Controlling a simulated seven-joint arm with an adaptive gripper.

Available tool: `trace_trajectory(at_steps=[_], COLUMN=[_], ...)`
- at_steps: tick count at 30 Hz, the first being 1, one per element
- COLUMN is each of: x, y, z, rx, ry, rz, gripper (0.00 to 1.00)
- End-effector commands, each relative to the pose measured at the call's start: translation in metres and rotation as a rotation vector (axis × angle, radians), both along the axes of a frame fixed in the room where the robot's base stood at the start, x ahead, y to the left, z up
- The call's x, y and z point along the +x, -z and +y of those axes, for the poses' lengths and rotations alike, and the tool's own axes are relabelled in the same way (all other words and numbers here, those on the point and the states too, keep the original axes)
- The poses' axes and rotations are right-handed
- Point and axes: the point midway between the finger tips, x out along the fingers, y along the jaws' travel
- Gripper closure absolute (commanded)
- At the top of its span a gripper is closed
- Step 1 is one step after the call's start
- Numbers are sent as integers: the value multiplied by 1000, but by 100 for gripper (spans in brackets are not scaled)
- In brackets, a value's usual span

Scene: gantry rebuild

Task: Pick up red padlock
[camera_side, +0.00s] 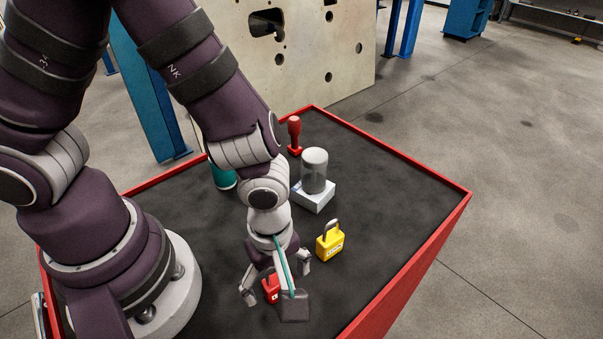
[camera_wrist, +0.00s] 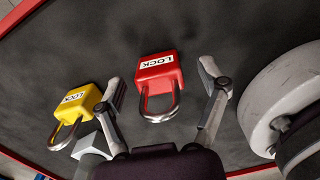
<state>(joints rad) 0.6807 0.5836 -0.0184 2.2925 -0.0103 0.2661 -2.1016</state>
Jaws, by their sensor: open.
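The red padlock (camera_wrist: 158,82) has a white LOCK label and a silver shackle. In the wrist view it lies between the fingers of my gripper (camera_wrist: 161,82), its shackle toward the palm. In the side view the red padlock (camera_side: 270,287) is partly hidden by my gripper (camera_side: 275,279). The fingers are spread to either side of it, with a visible gap at each side in the wrist view. My gripper is open and holds nothing.
A yellow padlock (camera_side: 330,240) stands close by to the right. Behind are a clear cylinder on a white block (camera_side: 314,196), a red stamp-like object (camera_side: 294,135) and a teal object (camera_side: 222,178). A raised red rim (camera_side: 400,158) edges the black tabletop. The right side is clear.

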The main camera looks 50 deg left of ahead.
Motion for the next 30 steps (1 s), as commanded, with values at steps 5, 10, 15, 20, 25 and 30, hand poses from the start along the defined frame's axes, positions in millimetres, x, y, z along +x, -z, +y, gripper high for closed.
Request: trace_trajectory(at_steps=[5, 10, 15, 20, 25, 30], x=[0, 0, 0, 0, 0, 0], y=[3, 2, 2, 2, 2, 1], z=[0, 0, 0, 0, 0, 0], rx=[0, 0, 0, 0, 0, -1], ry=[0, 0, 0, 0, 0, 0], rz=[-1, -1, -1, -1, -1, -1], gripper=[26, 39, 61, 82, 96, 96])
